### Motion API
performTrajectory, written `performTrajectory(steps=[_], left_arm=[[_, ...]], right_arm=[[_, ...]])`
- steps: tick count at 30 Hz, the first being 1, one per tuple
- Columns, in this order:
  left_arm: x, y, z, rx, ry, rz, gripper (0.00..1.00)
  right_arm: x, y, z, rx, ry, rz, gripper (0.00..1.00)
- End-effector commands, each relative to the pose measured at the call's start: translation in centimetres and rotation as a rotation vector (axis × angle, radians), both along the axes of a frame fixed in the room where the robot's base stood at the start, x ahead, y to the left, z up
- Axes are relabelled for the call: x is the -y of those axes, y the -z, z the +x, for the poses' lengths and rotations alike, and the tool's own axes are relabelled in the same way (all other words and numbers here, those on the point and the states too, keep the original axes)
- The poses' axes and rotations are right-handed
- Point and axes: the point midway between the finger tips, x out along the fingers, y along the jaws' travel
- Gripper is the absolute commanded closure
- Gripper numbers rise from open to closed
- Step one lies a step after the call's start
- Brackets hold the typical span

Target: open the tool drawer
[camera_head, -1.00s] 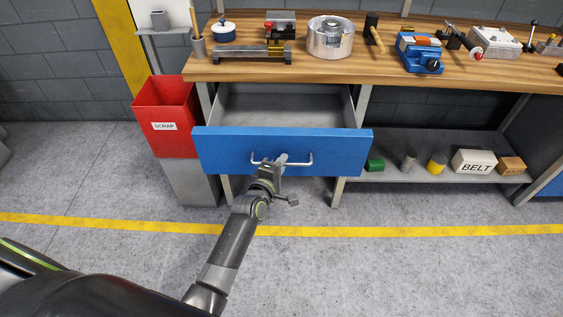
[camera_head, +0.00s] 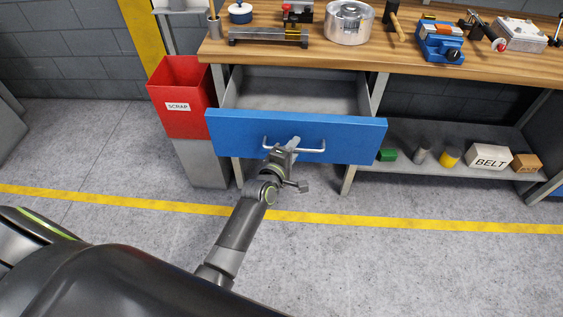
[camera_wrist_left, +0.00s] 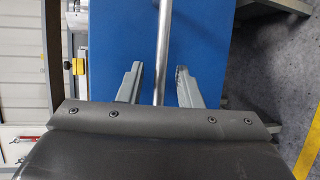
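The tool drawer (camera_head: 240,131) has a blue front and stands pulled well out under the wooden bench top; its grey inside (camera_head: 290,95) looks empty where I can see it. Its metal bar handle (camera_head: 312,150) runs across the front and also shows in the left wrist view (camera_wrist_left: 164,40). My left gripper (camera_head: 291,146) is at the middle of the handle. In the left wrist view its two fingers (camera_wrist_left: 158,86) stand apart, one on each side of the bar, with gaps between bar and fingers. My right gripper is not in view.
A red scrap bin (camera_head: 180,118) stands left of the drawer. A vise (camera_head: 439,47), a pot (camera_head: 349,24) and other tools are on the bench top (camera_head: 330,55). A lower shelf (camera_head: 430,172) at right holds a BELT box (camera_head: 489,158). The floor in front is clear.

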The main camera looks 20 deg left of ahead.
Motion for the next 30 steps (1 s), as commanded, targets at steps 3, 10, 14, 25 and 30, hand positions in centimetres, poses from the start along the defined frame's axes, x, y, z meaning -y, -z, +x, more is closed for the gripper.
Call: performTrajectory(steps=[3,10,14,25,30], left_arm=[[-0.2,-0.1,-1.3,-0.001,-0.001,-0.002,0.68],[-0.6,-0.8,-5.2,0.0,-0.002,-0.002,0.68],[-0.9,-1.2,-7.7,-0.001,-0.002,-0.001,0.68],[-1.7,-2.5,-14.4,-0.002,-0.002,-0.001,0.68],[-1.9,-3.0,-16.0,-0.001,-0.001,0.0,0.68]], right_arm=[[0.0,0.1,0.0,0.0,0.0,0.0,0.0],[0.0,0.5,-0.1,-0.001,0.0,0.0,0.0],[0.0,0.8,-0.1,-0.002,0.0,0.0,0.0],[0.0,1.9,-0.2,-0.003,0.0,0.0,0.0],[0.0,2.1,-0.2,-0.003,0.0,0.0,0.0]])
